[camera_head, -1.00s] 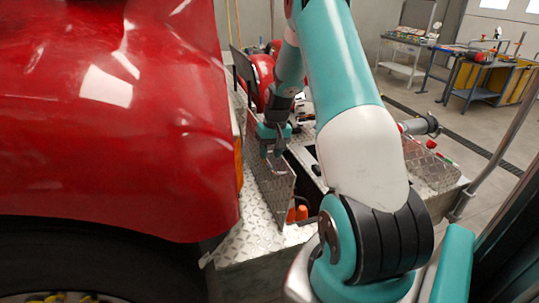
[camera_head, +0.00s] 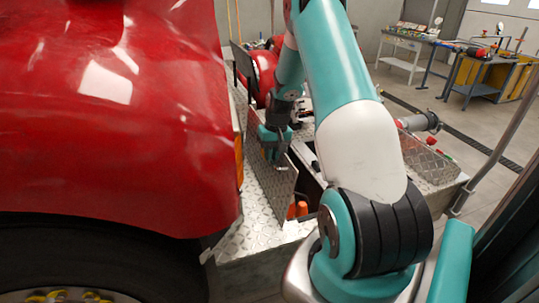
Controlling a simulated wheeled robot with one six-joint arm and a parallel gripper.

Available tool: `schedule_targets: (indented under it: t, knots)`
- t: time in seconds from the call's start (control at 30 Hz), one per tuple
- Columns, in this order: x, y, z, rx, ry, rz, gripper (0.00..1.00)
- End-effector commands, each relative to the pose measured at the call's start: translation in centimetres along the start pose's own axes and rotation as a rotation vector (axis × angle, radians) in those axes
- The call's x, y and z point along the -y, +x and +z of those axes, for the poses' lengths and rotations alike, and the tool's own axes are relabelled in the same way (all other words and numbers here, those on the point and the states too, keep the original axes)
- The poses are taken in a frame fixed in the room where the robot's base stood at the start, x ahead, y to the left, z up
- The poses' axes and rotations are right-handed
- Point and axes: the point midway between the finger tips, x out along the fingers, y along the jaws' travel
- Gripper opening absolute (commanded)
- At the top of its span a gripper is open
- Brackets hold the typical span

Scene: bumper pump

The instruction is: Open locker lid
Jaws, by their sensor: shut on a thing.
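The locker lid (camera_head: 272,178) is a diamond-plate metal panel on the bumper beside the red truck. It stands raised and steeply tilted, and the locker (camera_head: 302,190) beside it is open. Orange things (camera_head: 300,210) show inside at the near end. My gripper (camera_head: 276,156) is shut on the lid at its upper edge. The fingertips are small in view, and my arm hides much of the locker's right side.
The red truck body (camera_head: 110,120) fills the left side, close to the lid. The diamond-plate bumper deck (camera_head: 255,232) lies around the locker. A pipe fitting (camera_head: 420,122) stands at the right. Workbenches (camera_head: 485,75) stand far back on open floor.

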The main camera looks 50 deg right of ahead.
Motion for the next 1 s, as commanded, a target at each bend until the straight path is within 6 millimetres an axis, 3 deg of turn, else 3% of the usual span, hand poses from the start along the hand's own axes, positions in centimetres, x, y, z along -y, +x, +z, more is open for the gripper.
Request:
schedule_targets:
  t: [0.2,0.47,0.5,0.6,0.87,1.0]
  knots:
    - [-3.5,-0.2,-0.1,-0.003,-0.001,0.001,0.0]
    - [-3.6,-0.3,-0.1,-0.002,-0.007,0.0,0.0]
    - [-3.6,-0.3,-0.1,-0.002,-0.007,0.0,0.18]
    - [-3.6,-0.3,-0.1,-0.002,-0.006,0.001,0.39]
    - [-3.6,-0.4,-0.1,-0.002,-0.002,0.001,0.39]
    - [-3.7,-1.4,-0.1,-0.006,-0.002,0.002,0.39]
